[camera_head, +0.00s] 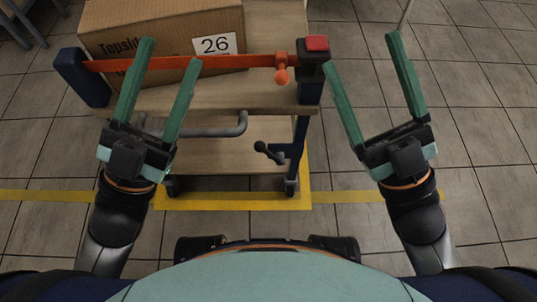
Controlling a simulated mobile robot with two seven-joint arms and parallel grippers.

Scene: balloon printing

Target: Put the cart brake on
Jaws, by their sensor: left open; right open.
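The cart (270,97) stands right in front of me, with wooden shelves and dark blue posts. An orange bar (130,64) with a small orange knob (282,75) runs across its near top edge, and a red button (317,43) sits on the right post. A small black lever with a ball end (265,149) shows low at the right post; I cannot tell which part is the brake. My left gripper (171,52) is open and empty, over the cart's left front. My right gripper (360,54) is open and empty, right of the cart's right post.
A cardboard box (150,40) labelled 26 rests on the cart's top. A grey bent handle (225,128) sticks out below the top shelf. Yellow tape (345,197) marks the tiled floor around the cart. The floor to the right is clear.

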